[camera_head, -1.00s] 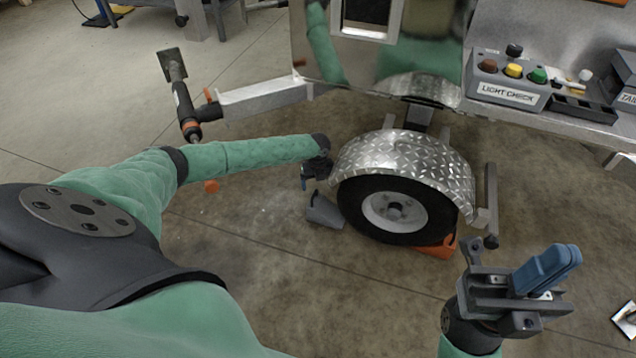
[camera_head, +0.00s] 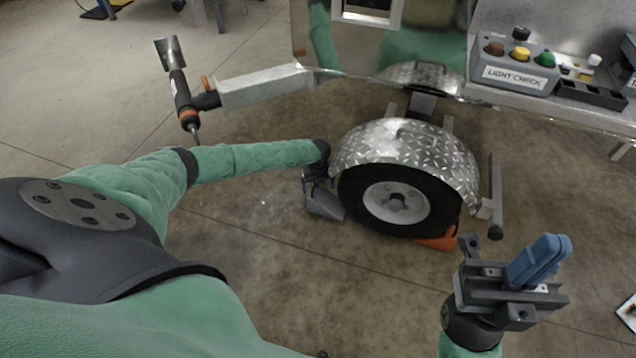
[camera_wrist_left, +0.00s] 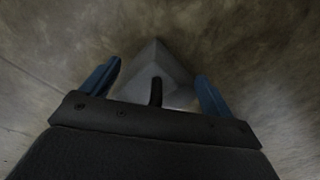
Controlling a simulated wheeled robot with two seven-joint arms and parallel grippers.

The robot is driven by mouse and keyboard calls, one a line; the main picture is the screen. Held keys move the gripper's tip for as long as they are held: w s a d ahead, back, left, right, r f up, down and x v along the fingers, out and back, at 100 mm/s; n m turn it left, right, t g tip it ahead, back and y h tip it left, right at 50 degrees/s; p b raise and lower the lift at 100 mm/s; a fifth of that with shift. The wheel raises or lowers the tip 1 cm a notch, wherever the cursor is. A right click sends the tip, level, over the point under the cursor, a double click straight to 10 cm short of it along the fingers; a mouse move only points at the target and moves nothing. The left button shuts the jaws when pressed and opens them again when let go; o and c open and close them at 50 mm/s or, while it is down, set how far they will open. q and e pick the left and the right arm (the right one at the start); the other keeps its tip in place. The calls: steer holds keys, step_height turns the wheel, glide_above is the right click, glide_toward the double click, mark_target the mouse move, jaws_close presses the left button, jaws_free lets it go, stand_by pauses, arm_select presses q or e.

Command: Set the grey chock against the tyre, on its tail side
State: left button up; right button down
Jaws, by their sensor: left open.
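The grey chock (camera_head: 325,206) sits on the floor just left of the tyre (camera_head: 361,204) in the head view; whether it touches the tyre I cannot tell. My left gripper (camera_head: 314,184) is at the chock, partly covering it. In the left wrist view the chock (camera_wrist_left: 157,64) lies between the blue fingers of my left gripper (camera_wrist_left: 157,82), which are spread apart, with a dark upright handle (camera_wrist_left: 155,92) in the middle. My right gripper (camera_head: 540,261) is held away at the lower right, its blue fingers together and nothing visible in them.
An orange chock (camera_head: 438,242) lies at the tyre's lower right. A shiny tread-plate fender (camera_head: 408,151) covers the tyre's top. A light-check box (camera_head: 517,70) stands on the bench at upper right. The floor (camera_head: 270,250) in front of the tyre is clear.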

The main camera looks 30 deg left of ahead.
arm_select(q)
steer(key=shift+f, duration=0.3)
steer(key=shift+c, duration=0.2)
steer(key=c, duration=1.5)
